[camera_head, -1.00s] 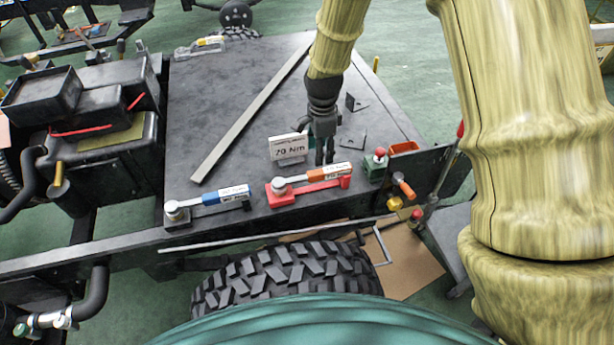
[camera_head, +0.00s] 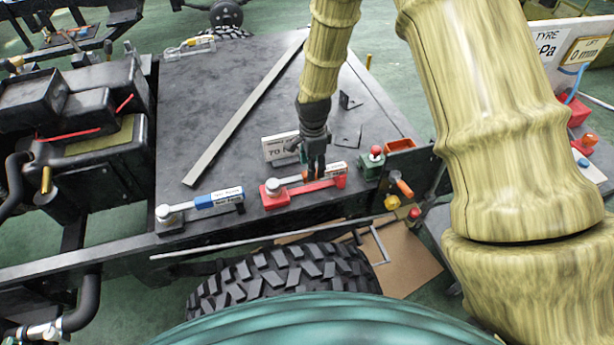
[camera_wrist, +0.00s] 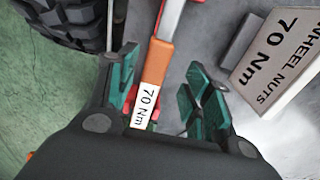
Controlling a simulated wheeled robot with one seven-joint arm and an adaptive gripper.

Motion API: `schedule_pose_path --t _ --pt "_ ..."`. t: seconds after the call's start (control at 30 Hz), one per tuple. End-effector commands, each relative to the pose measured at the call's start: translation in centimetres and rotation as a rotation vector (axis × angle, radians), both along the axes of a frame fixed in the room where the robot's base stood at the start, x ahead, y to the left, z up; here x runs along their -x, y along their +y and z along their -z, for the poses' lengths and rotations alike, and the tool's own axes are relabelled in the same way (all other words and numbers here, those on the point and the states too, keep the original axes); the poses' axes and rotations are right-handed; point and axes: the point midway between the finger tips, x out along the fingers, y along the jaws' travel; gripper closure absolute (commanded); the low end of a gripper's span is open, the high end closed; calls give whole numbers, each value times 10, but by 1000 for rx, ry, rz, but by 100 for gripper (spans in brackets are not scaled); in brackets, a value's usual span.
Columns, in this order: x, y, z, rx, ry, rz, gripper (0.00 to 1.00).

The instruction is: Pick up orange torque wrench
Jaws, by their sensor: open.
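The orange torque wrench (camera_head: 293,181) lies on a red holder (camera_head: 278,201) near the front edge of the dark plate. It has a silver head at its left end and a white label at its right. My gripper (camera_head: 317,172) is open, pointing down over the handle and hiding part of it. In the wrist view, the orange handle of the wrench (camera_wrist: 159,62), with a 70 Nm label, lies between the open teal fingers (camera_wrist: 163,88). I see gaps beside the handle; whether a finger touches it I cannot tell.
A blue torque wrench (camera_head: 205,202) lies to the left on a dark holder. A white 70 Nm sign (camera_head: 279,148) stands just behind my gripper. A green box with a red knob (camera_head: 372,162) and an orange bin (camera_head: 398,144) stand at right. A tyre (camera_head: 285,280) is below.

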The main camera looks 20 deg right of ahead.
Motion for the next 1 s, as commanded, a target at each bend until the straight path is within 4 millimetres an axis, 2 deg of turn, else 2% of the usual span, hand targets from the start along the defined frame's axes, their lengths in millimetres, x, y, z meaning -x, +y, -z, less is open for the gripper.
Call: schedule_pose_path --t 0.53,0.9,1.0 --pt "6 -2 46 0 3 2 50" --pt "6 -2 51 0 0 2 50" --pt "6 -2 51 0 0 2 68"
